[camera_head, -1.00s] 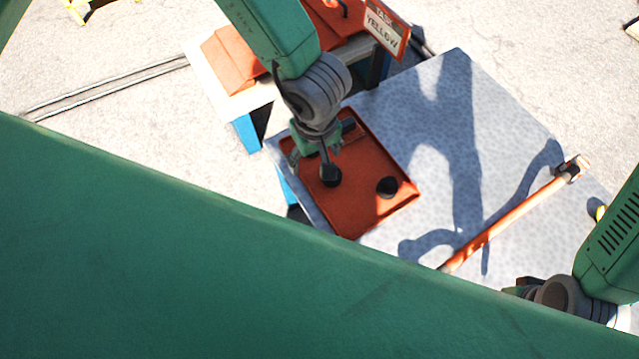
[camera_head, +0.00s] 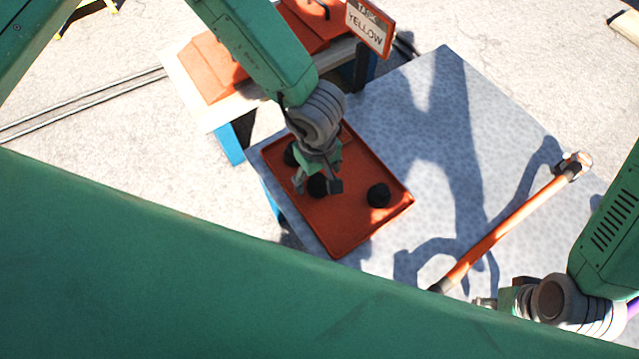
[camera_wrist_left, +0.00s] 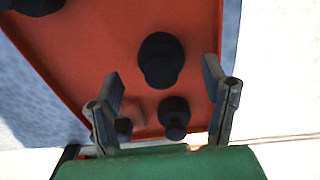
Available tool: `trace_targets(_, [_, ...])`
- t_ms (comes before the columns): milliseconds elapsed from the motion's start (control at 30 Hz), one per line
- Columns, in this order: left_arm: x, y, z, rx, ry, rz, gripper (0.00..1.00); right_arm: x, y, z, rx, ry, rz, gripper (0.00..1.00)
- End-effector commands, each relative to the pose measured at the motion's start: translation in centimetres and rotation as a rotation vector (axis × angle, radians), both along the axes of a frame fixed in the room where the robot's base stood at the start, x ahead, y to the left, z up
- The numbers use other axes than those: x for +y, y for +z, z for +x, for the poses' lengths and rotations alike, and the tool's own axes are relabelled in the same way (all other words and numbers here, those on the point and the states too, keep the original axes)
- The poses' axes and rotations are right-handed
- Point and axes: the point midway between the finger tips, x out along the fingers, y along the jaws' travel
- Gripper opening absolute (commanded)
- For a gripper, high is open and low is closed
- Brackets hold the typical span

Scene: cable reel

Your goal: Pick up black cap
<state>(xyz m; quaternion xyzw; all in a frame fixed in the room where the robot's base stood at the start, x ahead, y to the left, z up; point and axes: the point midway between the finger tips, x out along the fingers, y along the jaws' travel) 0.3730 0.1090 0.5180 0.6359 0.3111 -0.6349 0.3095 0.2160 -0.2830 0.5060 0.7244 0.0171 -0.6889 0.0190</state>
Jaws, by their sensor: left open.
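Several black caps lie on the orange-red tray (camera_head: 345,235). One black cap (camera_head: 378,194) sits near the tray's right side. Another black cap (camera_head: 317,187) shows between the fingertips of my left gripper (camera_head: 317,186). A third black cap (camera_head: 291,155) is partly hidden behind the wrist. In the left wrist view, my left gripper (camera_wrist_left: 161,75) is open and empty. A cap (camera_wrist_left: 161,60) lies just ahead, between the lines of its fingers, and a smaller-looking cap (camera_wrist_left: 174,117) shows nearer the palm. Contact is not visible. My right gripper (camera_head: 490,302) is at the lower right, mostly hidden.
The tray lies on a grey speckled table (camera_head: 400,120). A hammer (camera_head: 510,225) with an orange handle lies to its right. The table's middle is free.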

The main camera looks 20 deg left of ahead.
Motion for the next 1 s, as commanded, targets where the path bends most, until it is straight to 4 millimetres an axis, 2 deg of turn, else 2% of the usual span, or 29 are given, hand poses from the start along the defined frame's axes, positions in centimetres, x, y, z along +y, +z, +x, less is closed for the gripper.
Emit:
trace_targets(33, [0.0, -1.5, -0.1, 0.002, 0.0, 0.0, 0.68, 0.0, -1.1, 0.0, 0.0, 0.0, 0.0, 0.4])
trace_targets(133, [0.0, -2.7, -0.1, 0.002, 0.001, 0.0, 0.68, 0.0, -1.6, 0.0, 0.0, 0.0, 0.0, 0.4])
trace_targets(400, [-0.1, -3.0, 0.0, 0.0, -0.001, 0.001, 0.68, 0.0, -1.6, 0.0, 0.0, 0.0, 0.0, 0.4])
trace_targets(533, [-0.1, -3.0, 0.0, 0.0, -0.001, 0.001, 0.22, 0.0, -1.6, 0.0, 0.0, 0.0, 0.0, 0.4])
trace_targets(567, [-0.1, -3.0, 0.0, 0.0, -0.001, 0.001, 0.17, 0.0, -1.6, 0.0, 0.0, 0.0, 0.0, 0.4])
trace_targets(867, [0.0, -2.7, 0.0, -0.001, -0.001, 0.001, 0.17, 0.0, -1.5, 0.0, 0.0, 0.0, 0.0, 0.4])
trace_targets(1000, [-0.1, -0.9, 0.0, -0.001, -0.001, 0.0, 0.17, 0.0, -0.6, 0.0, 0.0, 0.0, 0.0, 0.4])
